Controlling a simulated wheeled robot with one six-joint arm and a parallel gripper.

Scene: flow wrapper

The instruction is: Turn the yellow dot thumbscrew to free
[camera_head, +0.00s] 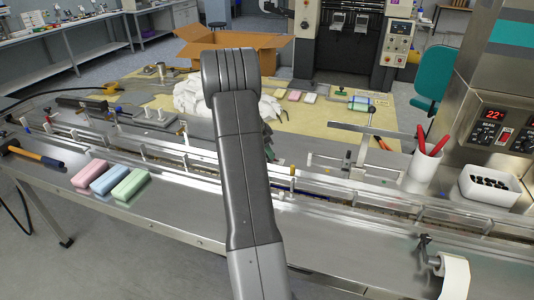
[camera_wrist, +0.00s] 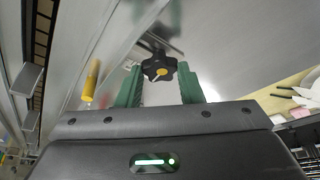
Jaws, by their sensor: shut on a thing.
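The yellow dot thumbscrew (camera_wrist: 158,68) is a black lobed knob with a yellow centre that carries a pale pointer line. It shows in the wrist view, just above the middle of my gripper body. My gripper (camera_wrist: 161,82) has two green fingers, one on each side of the knob, and is shut on it. The pointer line slants down to the left. In the head view my own arm hides the thumbscrew and nearly all of the gripper.
A yellow-topped post (camera_wrist: 91,80) stands left of the fingers in the wrist view. In the head view, clear guide rails (camera_head: 390,200) run along the machine. Pink, blue and green blocks (camera_head: 130,184) lie at left. A white cup (camera_head: 424,170) and white bin (camera_head: 489,187) stand at right.

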